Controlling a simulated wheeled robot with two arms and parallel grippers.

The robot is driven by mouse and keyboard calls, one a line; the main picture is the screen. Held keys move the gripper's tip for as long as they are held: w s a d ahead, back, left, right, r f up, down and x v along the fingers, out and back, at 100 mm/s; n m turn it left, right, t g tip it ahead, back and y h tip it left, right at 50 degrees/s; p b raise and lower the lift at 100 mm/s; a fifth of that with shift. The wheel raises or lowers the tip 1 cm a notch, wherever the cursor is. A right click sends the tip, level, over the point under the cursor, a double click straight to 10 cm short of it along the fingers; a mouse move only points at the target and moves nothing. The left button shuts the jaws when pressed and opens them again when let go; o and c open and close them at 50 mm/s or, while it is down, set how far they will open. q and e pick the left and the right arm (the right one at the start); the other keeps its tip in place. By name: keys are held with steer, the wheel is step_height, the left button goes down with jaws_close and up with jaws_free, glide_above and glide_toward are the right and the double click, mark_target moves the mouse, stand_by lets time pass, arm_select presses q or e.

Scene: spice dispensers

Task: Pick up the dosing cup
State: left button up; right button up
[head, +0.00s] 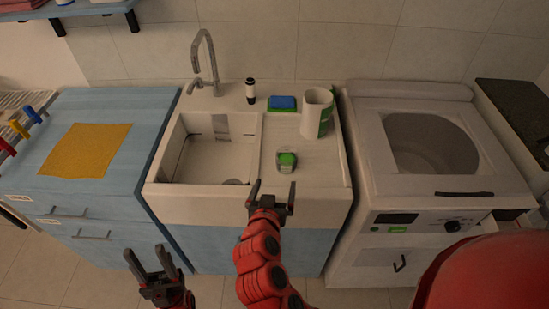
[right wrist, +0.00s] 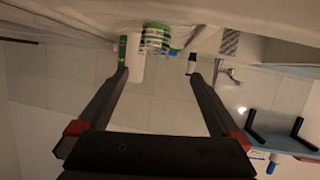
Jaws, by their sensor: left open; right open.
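A small cup with a green top (head: 287,161), apparently the dosing cup, stands on the drainboard right of the sink basin. It also shows in the right wrist view as a green and white striped cup (right wrist: 156,38), beyond my fingertips. My right gripper (head: 273,188) is open and empty, at the front edge of the sink just short of the cup. Its two fingers (right wrist: 158,74) are spread in the right wrist view, with nothing between them. My left gripper (head: 146,254) is open and empty, low in front of the blue cabinet.
A white container with a green side (head: 317,110), a blue sponge (head: 283,103) and a dark-and-white bottle (head: 250,92) stand behind the cup. The tap (head: 203,65) rises behind the basin (head: 205,165). A washing machine (head: 425,165) is on the right.

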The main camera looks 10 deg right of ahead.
steer(key=m+b, duration=0.1)
steer(key=b, duration=0.4)
glide_toward(285, 167)
steer(key=shift+w+d+f+g+h, duration=0.15)
steer(key=shift+w+d+g+h, duration=0.15)
steer(key=shift+w+d, duration=0.4)
steer(key=shift+w+d+p, duration=0.2)
steer(key=shift+w+p, duration=0.85)
steer(key=shift+p, duration=0.2)
steer(key=p+x, duration=0.1)
steer(key=x, duration=0.2)
steer(key=shift+w+d+f, duration=0.1)
steer(key=shift+w+f, duration=0.1)
steer(key=shift+w, duration=0.1)
steer(key=shift+w+d+f, duration=0.15)
steer(key=shift+w+f, duration=0.15)
steer(key=shift+w, duration=0.1)
steer(key=p+x, duration=0.1)
steer(key=x, duration=0.1)
steer(key=p+x, duration=0.2)
steer(key=shift+w+f, duration=0.15)
steer(key=shift+f, duration=0.2)
steer(key=shift+w+f, duration=0.2)
steer(key=shift+w, duration=0.1)
